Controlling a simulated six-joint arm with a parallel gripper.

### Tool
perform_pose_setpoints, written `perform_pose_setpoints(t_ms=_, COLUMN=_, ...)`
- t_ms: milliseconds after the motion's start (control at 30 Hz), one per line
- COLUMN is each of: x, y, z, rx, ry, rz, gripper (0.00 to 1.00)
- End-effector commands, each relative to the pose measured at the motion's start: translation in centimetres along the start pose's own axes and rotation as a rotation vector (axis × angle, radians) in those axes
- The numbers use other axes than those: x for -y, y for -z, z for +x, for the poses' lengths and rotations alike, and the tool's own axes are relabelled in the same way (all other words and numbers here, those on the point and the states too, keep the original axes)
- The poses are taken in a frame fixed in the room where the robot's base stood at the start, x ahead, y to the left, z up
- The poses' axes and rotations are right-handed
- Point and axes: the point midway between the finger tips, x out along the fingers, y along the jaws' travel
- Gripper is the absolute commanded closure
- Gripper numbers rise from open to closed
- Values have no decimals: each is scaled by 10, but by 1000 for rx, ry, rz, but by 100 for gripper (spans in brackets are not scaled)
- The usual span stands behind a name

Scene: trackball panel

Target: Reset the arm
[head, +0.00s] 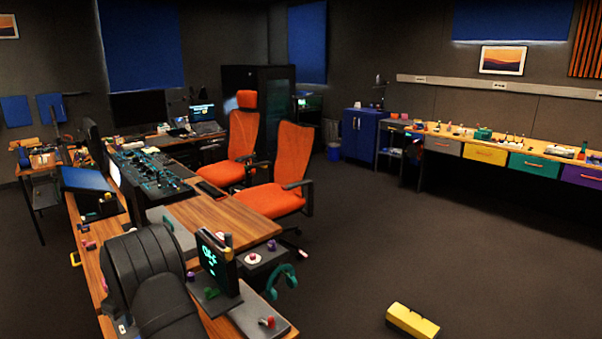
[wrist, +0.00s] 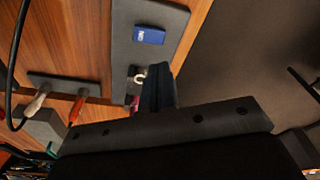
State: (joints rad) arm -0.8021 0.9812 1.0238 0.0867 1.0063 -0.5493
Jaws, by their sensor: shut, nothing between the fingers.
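In the wrist view my gripper (wrist: 157,88) is shut and empty, its dark fingers pressed together. The fingertips appear in front of the lower end of a grey panel (wrist: 150,60) on the wooden desk. This panel bears a blue block (wrist: 149,35) with pale lettering and a small whitish ring-like part (wrist: 140,77) beside the fingertips. I cannot tell whether the fingertips touch anything. In the head view my dark arm bends over the desk at the lower left; its gripper cannot be made out there.
Near the arm in the head view are an upright dark display (head: 218,262), a teal handle (head: 281,281) and a grey plate with a red knob (head: 267,322). The wrist view shows a red-handled part (wrist: 77,106) at left.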

Motion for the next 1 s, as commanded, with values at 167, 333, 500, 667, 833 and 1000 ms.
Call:
perform_pose_setpoints(t_ms=167, x=-1, y=-1, z=-34, rx=-15, ry=-4, rz=29, gripper=100)
perform_pose_setpoints(t_ms=333, x=-2, y=-9, z=-60, rx=-43, ry=-8, rz=86, gripper=100)
perform_pose_setpoints(t_ms=500, x=-2, y=-18, z=-85, rx=-71, ry=-11, rz=141, gripper=100)
perform_pose_setpoints(t_ms=667, x=-2, y=-27, z=-108, rx=-98, ry=-14, rz=194, gripper=100)
perform_pose_setpoints(t_ms=833, x=-1, y=-38, z=-131, rx=-126, ry=-15, rz=251, gripper=100)
perform_pose_setpoints(t_ms=1000, x=2, y=-49, z=-153, rx=-155, ry=-18, rz=304, gripper=100)
